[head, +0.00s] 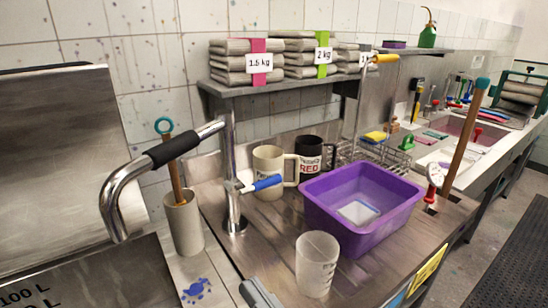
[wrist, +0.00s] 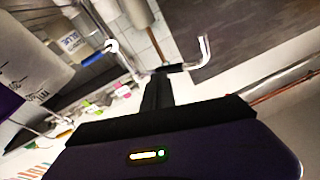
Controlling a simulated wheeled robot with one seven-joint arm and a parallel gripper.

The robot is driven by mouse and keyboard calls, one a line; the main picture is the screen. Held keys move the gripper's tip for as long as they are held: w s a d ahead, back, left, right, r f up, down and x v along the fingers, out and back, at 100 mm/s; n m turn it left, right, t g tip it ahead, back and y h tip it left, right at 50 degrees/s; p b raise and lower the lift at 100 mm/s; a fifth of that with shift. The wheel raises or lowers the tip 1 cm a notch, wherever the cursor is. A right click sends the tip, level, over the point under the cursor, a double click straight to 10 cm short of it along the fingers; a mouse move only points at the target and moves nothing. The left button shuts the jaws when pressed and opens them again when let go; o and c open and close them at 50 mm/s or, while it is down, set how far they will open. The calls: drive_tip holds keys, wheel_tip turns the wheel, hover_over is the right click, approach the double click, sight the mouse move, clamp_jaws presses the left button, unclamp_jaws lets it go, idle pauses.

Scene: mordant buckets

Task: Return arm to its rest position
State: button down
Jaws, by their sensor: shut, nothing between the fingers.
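My gripper (wrist: 157,92) shows in the wrist view as a dark body with its black fingers together and nothing between them. It points toward the steel tap pipe (wrist: 203,52), with pale wall tiles behind; I cannot tell the distance. The view is strongly tilted. The rest of my arm is not clearly seen, so its pose cannot be told.
The bent steel pipe (head: 118,190) with a black sleeve and the blue-handled valve (head: 262,184) stand over the steel counter. A purple tub (head: 340,238), a translucent beaker (head: 316,266), a cream mug (head: 268,165) and a dark mug (head: 311,152) stand there. The right floor (head: 520,245) is clear.

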drive_tip(key=s+d+f+m+t+h, duration=0.2)
drive_tip(key=s+d+f+m+h, duration=0.1)
drive_tip(key=d+f+h, duration=0.3)
drive_tip(key=s+d+f+m+t+h, duration=0.1)
drive_tip(key=s+d+f+m+h, duration=0.25)
drive_tip(key=d, duration=0.55)
drive_tip(key=s+d+f+g+h, duration=0.2)
drive_tip(key=s+d+f, duration=0.1)
drive_tip(key=s, duration=0.6)
drive_tip(key=s+d+f+n+g+h+p, duration=0.1)
drive_tip(key=s+d+f, duration=0.3)
drive_tip(key=s, duration=0.5)
drive_tip(key=shift+f+g+h, duration=0.25)
drive_tip(key=shift+g+h, duration=0.1)
drive_tip(key=shift+g, duration=0.15)
